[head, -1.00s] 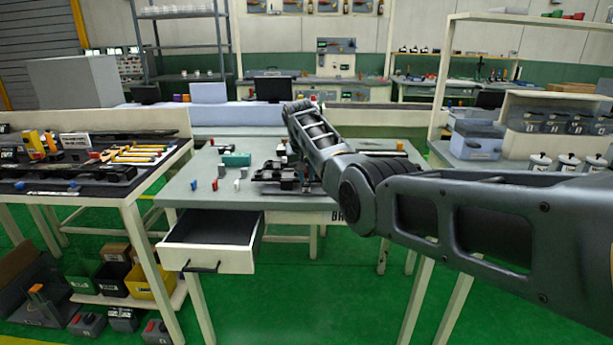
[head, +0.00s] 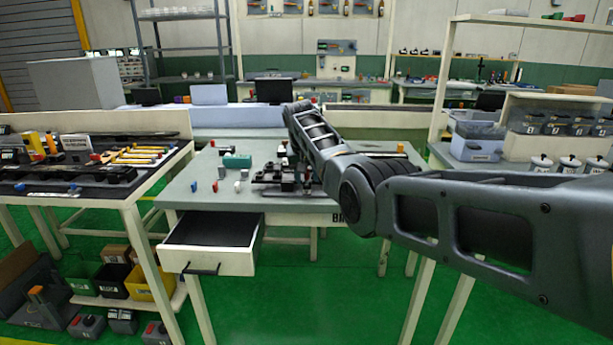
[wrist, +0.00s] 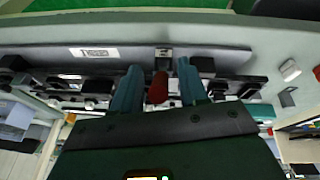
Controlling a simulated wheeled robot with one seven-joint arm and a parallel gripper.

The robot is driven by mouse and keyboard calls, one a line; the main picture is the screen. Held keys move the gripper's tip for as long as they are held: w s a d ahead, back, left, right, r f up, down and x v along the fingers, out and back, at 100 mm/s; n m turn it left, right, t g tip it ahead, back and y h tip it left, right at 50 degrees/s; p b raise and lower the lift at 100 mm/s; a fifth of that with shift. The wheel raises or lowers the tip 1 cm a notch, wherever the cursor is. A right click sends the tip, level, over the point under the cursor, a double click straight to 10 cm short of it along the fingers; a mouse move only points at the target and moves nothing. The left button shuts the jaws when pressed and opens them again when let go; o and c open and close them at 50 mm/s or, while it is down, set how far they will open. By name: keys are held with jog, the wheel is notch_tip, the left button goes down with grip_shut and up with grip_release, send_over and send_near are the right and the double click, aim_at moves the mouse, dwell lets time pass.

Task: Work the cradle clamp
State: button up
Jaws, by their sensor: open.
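The clamp fixture (head: 272,191) is a group of dark blocks on a dark base on the middle table, partly behind my arm in the head view. In the wrist view its dark bar and blocks (wrist: 235,82) run across the picture. A red grip (wrist: 158,88), which looks like the clamp's handle, stands between the two teal fingers of my gripper (wrist: 159,68). The fingers are open, one on each side of the red grip, with visible gaps. I cannot tell how far the clamp is closed. My gripper is hard to make out in the head view.
The table (head: 190,180) carries a teal block (head: 237,160) and several small red, blue and white pieces left of the fixture. An open drawer (head: 212,245) sticks out below its front left. A tool bench (head: 90,180) stands at left.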

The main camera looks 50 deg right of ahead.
jog(key=v, duration=0.7)
jog(key=shift+r, duration=0.25)
jog(key=shift+a, duration=0.15)
